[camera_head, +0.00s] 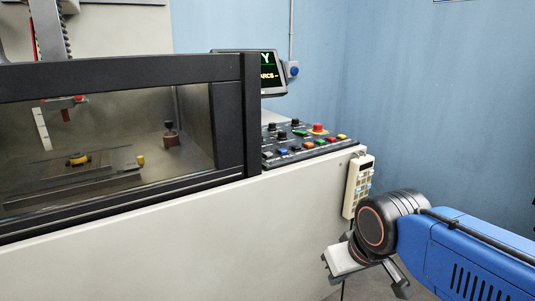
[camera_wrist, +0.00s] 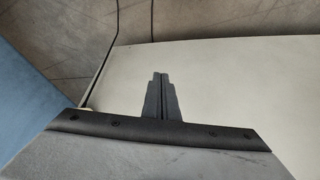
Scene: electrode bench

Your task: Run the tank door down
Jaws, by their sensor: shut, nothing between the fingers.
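The tank door (camera_head: 125,68) is a black-framed window at the left of the head view. Its pane is see-through, and a fixture with yellow parts (camera_head: 78,160) shows behind it. The control panel (camera_head: 300,142) is right of the door, with rows of coloured buttons and a red mushroom button (camera_head: 318,128). Labels are too small to read. My gripper (camera_wrist: 160,77) is shut and empty in the wrist view, its fingers in front of the pale cabinet. In the head view it hangs at the lower right, below and right of the panel, apart from the buttons.
A cream handheld pendant (camera_head: 357,186) with keys hangs at the cabinet's right end, close to my wrist. A screen (camera_head: 268,72) stands behind the panel. The pale cabinet front (camera_head: 200,250) fills the lower left. The blue wall (camera_head: 430,100) is bare above my arm.

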